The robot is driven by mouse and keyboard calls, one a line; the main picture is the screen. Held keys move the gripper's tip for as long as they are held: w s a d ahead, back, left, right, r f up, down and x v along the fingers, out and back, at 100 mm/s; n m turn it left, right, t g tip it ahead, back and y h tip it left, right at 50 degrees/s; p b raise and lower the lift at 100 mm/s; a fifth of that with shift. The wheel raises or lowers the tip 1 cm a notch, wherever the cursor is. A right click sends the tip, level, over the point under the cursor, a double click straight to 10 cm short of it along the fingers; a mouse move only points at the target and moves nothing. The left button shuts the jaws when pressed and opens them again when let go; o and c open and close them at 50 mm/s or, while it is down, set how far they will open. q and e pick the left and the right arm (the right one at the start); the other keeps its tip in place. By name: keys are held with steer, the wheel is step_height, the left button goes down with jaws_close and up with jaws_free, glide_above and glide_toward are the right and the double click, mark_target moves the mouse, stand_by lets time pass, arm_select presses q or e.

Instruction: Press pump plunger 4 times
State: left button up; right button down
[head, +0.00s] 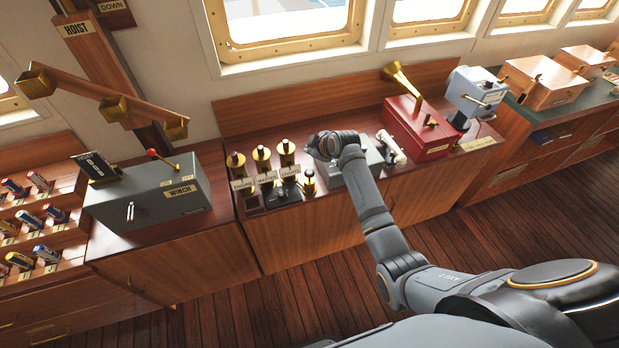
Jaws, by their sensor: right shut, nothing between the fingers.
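A small brass plunger-like fitting (309,181) stands upright at the front of the middle counter; I take it for the pump plunger, but its label is too small to read. My right gripper (314,148) is at the end of my right arm, just above and behind this fitting in the picture. It is shut and holds nothing. It is small and partly hidden by the wrist, so I cannot tell whether it touches anything. My left gripper is not in view.
Several brass-topped posts (262,158) with labels stand left of the right gripper. A grey winch box (150,200) is at left. A white handset (391,147), a red box with a brass horn (418,128) and a pale blue device (475,92) stand to the right. Wooden floor lies in front.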

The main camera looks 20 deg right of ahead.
mark_target(310, 174)
step_height(310, 174, down, 8)
steer(key=b, duration=0.7)
steer(key=shift+w+f+b, duration=0.1)
steer(key=shift+b, duration=0.2)
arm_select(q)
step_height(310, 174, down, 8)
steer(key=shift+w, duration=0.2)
arm_select(e)
steer(key=shift+d+f, duration=0.1)
steer(key=shift+f, duration=0.3)
steer(key=shift+f, duration=0.1)
steer(key=shift+f, duration=0.3)
arm_select(q)
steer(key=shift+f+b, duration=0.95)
steer(key=shift+b, duration=0.2)
arm_select(e)
steer(key=shift+f, duration=1.65)
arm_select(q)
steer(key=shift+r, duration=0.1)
arm_select(e)
steer(key=shift+r, duration=0.1)
stand_by(0.4)
arm_select(q)
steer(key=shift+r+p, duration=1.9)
steer(key=shift+p, duration=0.1)
arm_select(e)
steer(key=shift+r, duration=1.95)
